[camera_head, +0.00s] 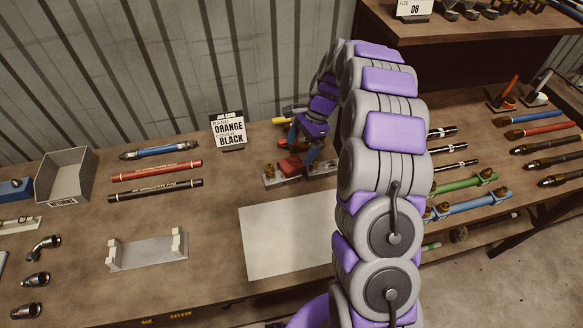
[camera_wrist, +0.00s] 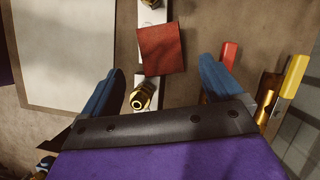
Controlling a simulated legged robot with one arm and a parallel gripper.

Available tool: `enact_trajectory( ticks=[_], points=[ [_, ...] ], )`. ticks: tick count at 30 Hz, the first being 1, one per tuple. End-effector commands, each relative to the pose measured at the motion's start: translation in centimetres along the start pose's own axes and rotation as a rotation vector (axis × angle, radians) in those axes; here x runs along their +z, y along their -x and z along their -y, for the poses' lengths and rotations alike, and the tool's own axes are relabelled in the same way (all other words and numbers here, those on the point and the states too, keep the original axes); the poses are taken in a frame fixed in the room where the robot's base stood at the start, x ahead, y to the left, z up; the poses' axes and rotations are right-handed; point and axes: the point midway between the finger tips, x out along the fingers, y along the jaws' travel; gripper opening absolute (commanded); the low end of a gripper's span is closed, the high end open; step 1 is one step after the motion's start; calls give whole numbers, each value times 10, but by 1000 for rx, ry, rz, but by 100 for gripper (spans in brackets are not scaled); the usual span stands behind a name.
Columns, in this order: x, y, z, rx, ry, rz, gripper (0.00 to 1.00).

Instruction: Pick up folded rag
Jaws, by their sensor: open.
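The folded rag is a dark red square (camera_wrist: 160,47) in the upper middle of the wrist view. It lies across a pale bar with brass fittings (camera_wrist: 145,95). In the head view the rag (camera_head: 290,164) shows as a small red patch below my gripper, partly hidden. My gripper (camera_head: 304,146) is open above it, with its blue fingers pointing down. In the wrist view the two fingers of my gripper (camera_wrist: 163,68) stand wide to the left and right of the rag's near edge. Nothing is held between them, and no contact with the rag shows.
A white mat (camera_head: 287,237) lies in front of the bar. Red- and yellow-handled tools (camera_wrist: 292,78) lie right of the fingers in the wrist view. The job card sign (camera_head: 228,130) stands to the left by the corrugated wall. My arm hides part of the bench.

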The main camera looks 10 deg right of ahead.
Motion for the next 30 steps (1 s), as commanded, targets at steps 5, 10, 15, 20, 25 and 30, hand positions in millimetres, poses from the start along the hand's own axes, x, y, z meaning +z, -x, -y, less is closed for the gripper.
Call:
enact_trajectory(
  ticks=[5,10,15,20,25,30],
  points=[
    [0,-11,0,-1,0,-1,94],
    [0,-23,1,0,0,-1,94],
    [0,-48,2,1,0,0,94],
    [1,-63,3,-1,0,-1,94],
    [1,-62,3,-2,0,-1,94],
    [1,-62,3,-2,0,-1,80]
  ],
)
